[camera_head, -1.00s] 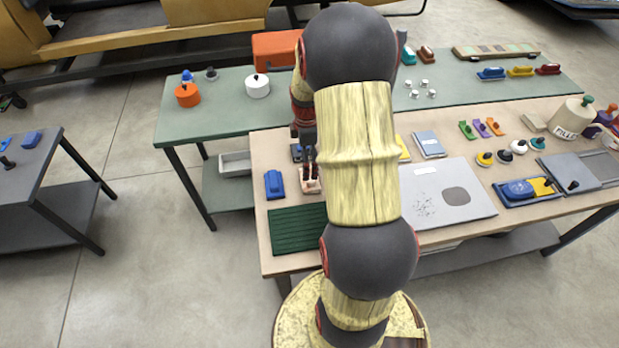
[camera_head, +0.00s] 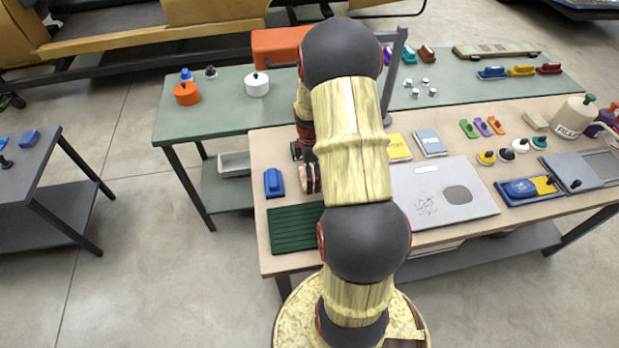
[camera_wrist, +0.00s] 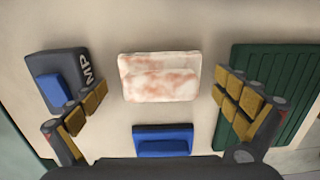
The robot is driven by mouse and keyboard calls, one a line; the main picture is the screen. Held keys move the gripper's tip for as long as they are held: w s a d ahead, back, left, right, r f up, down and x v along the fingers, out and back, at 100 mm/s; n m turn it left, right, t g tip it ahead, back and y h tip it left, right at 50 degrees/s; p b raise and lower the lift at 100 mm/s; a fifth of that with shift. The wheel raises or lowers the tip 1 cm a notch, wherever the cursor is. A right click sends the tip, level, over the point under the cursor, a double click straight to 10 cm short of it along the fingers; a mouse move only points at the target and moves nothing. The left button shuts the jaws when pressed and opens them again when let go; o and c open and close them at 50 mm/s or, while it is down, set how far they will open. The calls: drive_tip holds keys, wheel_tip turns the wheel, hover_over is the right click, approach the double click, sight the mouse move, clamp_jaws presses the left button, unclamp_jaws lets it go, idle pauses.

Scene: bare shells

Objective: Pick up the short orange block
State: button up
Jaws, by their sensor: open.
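In the wrist view, a short block (camera_wrist: 160,77), white with blotchy orange-pink patches, lies flat on the beige tabletop. It lies between the spread fingers of my gripper (camera_wrist: 160,100), apart from both. My gripper is open and empty, pointing down above the block. In the head view my arm hides much of this spot, and a small pinkish part of the block (camera_head: 308,184) shows beside the arm. A plain orange piece (camera_head: 496,123) lies in a row with a green and a purple one, far to the right on the same table.
In the wrist view, a dark box with a blue block (camera_wrist: 53,88) lies left, a blue block (camera_wrist: 162,140) lies below, and a green ribbed mat (camera_wrist: 285,95) lies right. A grey panel (camera_head: 425,175) lies right of my arm. A green table (camera_head: 215,115) stands behind.

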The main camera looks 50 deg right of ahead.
drive_tip(key=shift+c, duration=0.9)
drive_tip(key=c, duration=1.1)
